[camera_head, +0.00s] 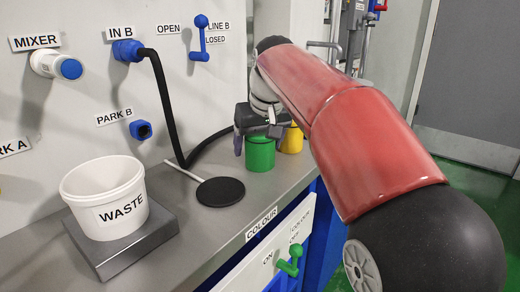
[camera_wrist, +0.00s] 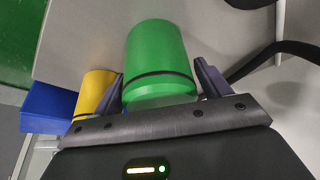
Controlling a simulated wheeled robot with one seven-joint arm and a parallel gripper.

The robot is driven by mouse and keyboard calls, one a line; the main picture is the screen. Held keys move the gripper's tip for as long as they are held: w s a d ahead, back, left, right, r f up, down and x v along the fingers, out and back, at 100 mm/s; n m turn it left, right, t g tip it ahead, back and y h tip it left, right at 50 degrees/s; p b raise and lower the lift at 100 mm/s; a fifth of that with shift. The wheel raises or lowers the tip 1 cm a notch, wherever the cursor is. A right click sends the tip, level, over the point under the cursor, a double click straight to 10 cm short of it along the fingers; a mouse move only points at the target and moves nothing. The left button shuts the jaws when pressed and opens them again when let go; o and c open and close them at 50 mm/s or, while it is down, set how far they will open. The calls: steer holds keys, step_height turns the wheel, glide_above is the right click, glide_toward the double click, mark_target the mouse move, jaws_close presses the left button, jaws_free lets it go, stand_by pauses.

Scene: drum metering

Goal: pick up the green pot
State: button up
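The green pot (camera_head: 260,154) stands upright on the grey counter, left of and close to the yellow pot. In the wrist view the green pot (camera_wrist: 157,60) lies between the two spread fingers of my gripper (camera_wrist: 160,85). A visible gap separates the right finger from the pot; the left finger is close to its side, and I cannot tell whether it touches. In the head view my gripper (camera_head: 258,140) is at the pot's upper part, and the arm hides some of the area.
A yellow pot (camera_head: 291,139) stands beside the green one, also in the wrist view (camera_wrist: 93,92). A black hose (camera_head: 165,105) runs down to the counter behind. A white WASTE bucket (camera_head: 104,197) on a scale (camera_head: 122,248) and a black disc (camera_head: 220,191) are left.

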steer(key=c, duration=0.9)
steer(key=shift+r, duration=0.15)
